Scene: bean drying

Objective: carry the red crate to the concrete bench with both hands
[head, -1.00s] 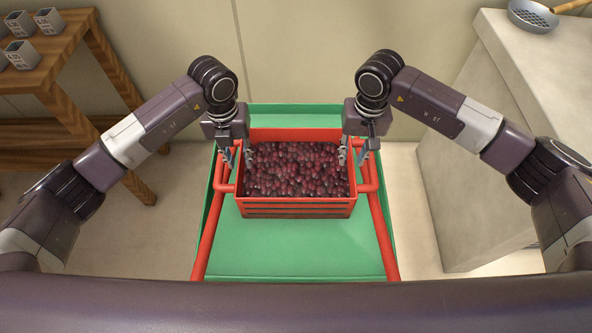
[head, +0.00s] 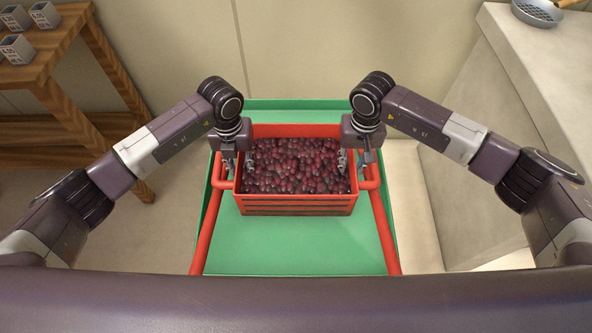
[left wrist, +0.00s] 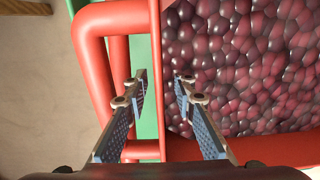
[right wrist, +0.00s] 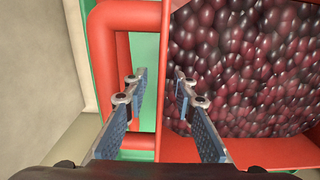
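The red crate (head: 297,207), full of dark red beans (head: 297,167), sits on the green top of a cart (head: 290,250). My left gripper (head: 239,163) is over the crate's left wall, one finger inside and one outside. In the left wrist view its fingers are apart, with the crate wall (left wrist: 156,50) in the gap. My right gripper (head: 356,160) straddles the right wall likewise; in the right wrist view its fingers are also apart around the wall (right wrist: 164,50). The concrete bench (head: 548,95) stands at the right.
Red rails (head: 207,225) run along the cart's sides, close outside the grippers. A strainer (head: 537,12) lies on the bench's far part. A wooden shelf (head: 70,45) with several small pots (head: 45,15) stands at left. A wall is behind the cart.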

